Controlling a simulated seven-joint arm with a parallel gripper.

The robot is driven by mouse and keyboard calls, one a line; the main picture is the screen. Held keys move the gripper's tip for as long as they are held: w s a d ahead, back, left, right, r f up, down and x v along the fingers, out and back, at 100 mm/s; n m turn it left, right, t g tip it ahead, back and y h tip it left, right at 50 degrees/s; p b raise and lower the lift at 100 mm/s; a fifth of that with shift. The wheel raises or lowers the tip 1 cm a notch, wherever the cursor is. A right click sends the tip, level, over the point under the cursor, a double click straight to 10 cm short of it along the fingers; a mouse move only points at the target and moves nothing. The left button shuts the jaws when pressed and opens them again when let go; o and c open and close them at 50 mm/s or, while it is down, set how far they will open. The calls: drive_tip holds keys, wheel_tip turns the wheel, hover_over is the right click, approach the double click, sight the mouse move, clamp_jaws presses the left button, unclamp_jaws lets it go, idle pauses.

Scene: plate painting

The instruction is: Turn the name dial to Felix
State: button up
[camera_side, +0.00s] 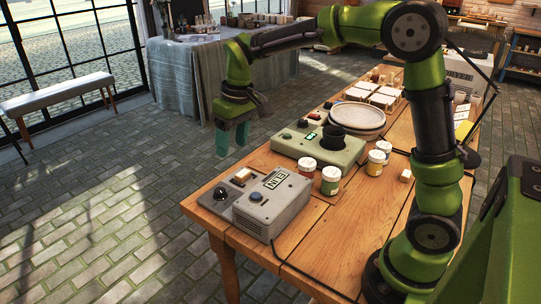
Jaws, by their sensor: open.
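A grey control box (273,207) sits at the near left corner of the wooden table. It has a black dial (220,193), a blue button (256,197) and a small display (276,179). The display shows a short word that I cannot read with certainty; it looks like "ELIN". The dial's pointer setting is too small to tell. My gripper (231,149) points down with its teal fingers apart and empty. It appears above and behind the grey box in the picture, apart from the dial.
Stacked plates (357,114) lie farther back. A cable runs along the table's front.

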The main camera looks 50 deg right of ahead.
drive_tip(key=n+g, duration=0.1)
drive_tip(key=n, duration=0.1)
hover_over(220, 190)
drive_tip(key=s, duration=0.1)
wheel_tip(220, 190, down, 3)
drive_tip(key=w+r+n, duration=0.1)
drive_tip(key=r+n, duration=0.1)
drive_tip(key=n, duration=0.1)
drive_tip(key=shift+g+h, duration=0.3)
drive_tip(key=shift+h, duration=0.1)
wheel_tip(220, 190, down, 16)
drive_tip(key=shift+f, duration=0.25)
drive_tip(key=shift+c, duration=0.4)
drive_tip(key=shift+m, duration=0.3)
drive_tip(key=c, duration=1)
